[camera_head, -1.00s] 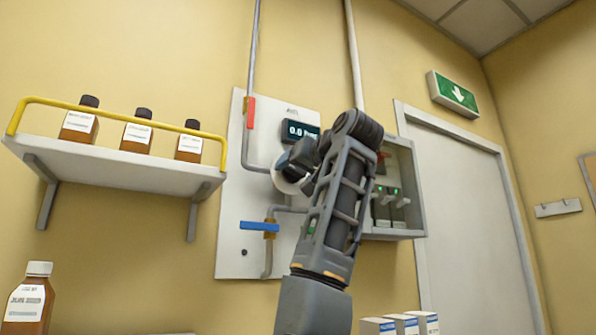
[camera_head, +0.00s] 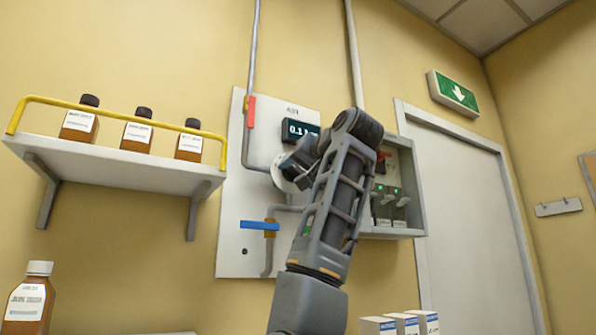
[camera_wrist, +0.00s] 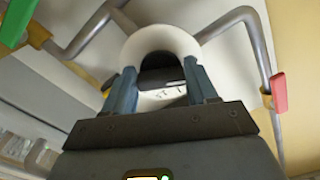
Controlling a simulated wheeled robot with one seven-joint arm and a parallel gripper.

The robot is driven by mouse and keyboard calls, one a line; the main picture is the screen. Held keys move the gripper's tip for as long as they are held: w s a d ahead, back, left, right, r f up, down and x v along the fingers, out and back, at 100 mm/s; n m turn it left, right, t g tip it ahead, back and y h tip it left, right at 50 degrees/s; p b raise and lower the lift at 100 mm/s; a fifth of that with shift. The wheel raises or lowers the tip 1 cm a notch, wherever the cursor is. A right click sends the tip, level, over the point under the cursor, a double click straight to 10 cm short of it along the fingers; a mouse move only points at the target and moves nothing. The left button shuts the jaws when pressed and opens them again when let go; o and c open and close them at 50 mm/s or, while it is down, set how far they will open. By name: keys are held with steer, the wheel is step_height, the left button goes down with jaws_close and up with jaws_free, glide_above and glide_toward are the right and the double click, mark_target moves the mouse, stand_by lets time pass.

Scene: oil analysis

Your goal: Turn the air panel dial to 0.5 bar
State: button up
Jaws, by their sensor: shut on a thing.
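The air panel (camera_head: 235,215) is a white board on the wall. Its dark display (camera_head: 301,131) reads 0.1, with the unit partly hidden by my arm. The round white dial face (camera_head: 283,180) sits below the display, mostly behind my gripper (camera_head: 292,168). In the wrist view the dial's pale disc (camera_wrist: 160,38) is straight ahead, with a dark knob (camera_wrist: 161,75) at its middle. My gripper (camera_wrist: 163,88) is shut on that knob, one blue-grey finger on each side. Most of the dial's markings are hidden.
A blue-handled valve (camera_head: 259,226) sits below the dial, and a red-handled one (camera_head: 250,112) is at upper left. An open grey switch box (camera_head: 420,200) is close on the right of my arm. A shelf (camera_head: 120,165) with brown bottles is on the left.

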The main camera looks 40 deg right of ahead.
steer(key=m, duration=0.5)
steer(key=shift+a+r, duration=0.1)
steer(key=shift+r, duration=0.05)
stand_by(0.4)
steer(key=o, duration=1.1)
steer(key=shift+c, duration=0.2)
steer(key=shift+s, duration=0.1)
steer(key=b+v, duration=0.2)
steer(key=v, duration=0.5)
steer(key=shift+s+b, duration=0.3)
steer(key=shift+b, duration=0.05)
steer(key=shift+a, duration=0.15)
